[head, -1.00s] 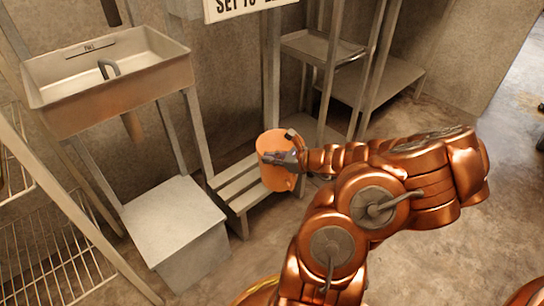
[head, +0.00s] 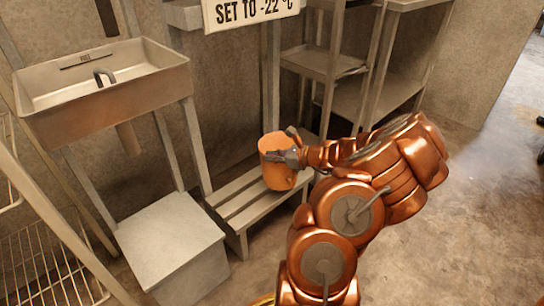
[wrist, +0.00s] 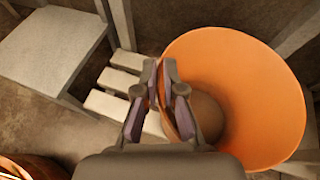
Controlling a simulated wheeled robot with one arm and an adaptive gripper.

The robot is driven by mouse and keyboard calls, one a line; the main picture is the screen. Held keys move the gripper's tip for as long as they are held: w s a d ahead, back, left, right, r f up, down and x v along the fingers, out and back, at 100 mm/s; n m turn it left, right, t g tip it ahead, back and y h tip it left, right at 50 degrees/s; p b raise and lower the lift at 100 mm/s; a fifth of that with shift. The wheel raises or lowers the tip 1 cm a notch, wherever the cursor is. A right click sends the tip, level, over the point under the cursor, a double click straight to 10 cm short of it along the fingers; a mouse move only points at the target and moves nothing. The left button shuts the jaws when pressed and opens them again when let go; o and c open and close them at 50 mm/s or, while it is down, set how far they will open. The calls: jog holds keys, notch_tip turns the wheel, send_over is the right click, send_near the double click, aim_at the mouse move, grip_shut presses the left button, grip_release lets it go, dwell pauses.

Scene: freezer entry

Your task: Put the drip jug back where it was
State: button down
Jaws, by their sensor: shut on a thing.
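The orange drip jug (head: 275,174) is upright at the slatted bench in the head view. My gripper (head: 277,156) reaches it from the right and is shut on its near side. In the wrist view the open-topped jug (wrist: 255,85) fills the right side, and my gripper's fingers (wrist: 162,85) are closed on its left side. The fingers hide the exact part gripped. The jug's base overlaps the slats; I cannot tell whether it touches them or hangs just above.
The low slatted bench (head: 238,208) has bare slats left of the jug. A grey box (head: 172,240) stands beside it, below a wall sink (head: 105,92). Metal shelving (head: 318,62) rises behind on the right. A wire rack (head: 45,265) is at far left. Floor at right is clear.

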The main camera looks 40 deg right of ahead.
jog(key=w+d+f+b, duration=0.4)
jog(key=shift+w+d, duration=0.35)
jog(key=shift+w, duration=0.05)
dwell(0.4)
jog(key=c, duration=1.3)
grip_release()
jog(key=shift+f, duration=0.1)
